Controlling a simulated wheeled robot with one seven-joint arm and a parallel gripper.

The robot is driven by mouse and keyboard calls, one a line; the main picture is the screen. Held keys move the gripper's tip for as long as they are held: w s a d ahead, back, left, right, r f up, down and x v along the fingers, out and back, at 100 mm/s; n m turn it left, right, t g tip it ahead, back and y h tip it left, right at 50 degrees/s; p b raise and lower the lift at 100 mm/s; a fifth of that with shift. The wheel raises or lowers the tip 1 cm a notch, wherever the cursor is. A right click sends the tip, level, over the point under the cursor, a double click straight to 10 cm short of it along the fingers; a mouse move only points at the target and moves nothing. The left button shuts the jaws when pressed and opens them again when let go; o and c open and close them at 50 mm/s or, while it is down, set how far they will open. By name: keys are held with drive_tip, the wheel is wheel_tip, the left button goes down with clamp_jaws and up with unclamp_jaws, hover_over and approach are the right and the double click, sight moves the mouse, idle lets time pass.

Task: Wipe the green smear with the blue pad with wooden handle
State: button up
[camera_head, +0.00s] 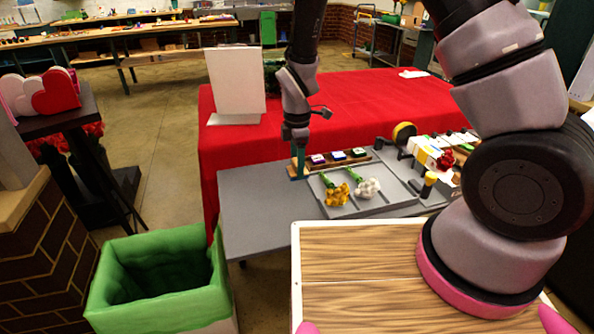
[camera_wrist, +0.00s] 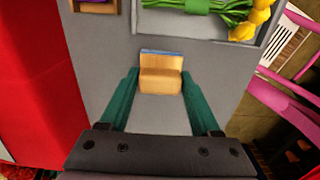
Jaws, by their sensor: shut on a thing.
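The blue pad with wooden handle (camera_wrist: 160,82) is between my gripper's two green fingers (camera_wrist: 160,74) in the wrist view. Its tan wooden block faces the camera, and only a thin blue edge shows at the top. My gripper is shut on it. In the head view my gripper (camera_head: 299,172) is low over the left part of the grey table (camera_head: 255,212), left of the tray. I cannot tell whether the pad touches the table. I see no green smear in either view; it may be hidden under the pad or gripper.
A grey tray (camera_head: 345,210) with yellow flowers (camera_head: 337,194) and white flowers (camera_head: 367,188) is right of my gripper. A wooden rack (camera_head: 340,160) with small blocks is behind it. A red-covered table (camera_head: 350,100) stands behind. A green bin (camera_head: 160,290) is at front left.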

drive_tip(key=shift+r, duration=1.35)
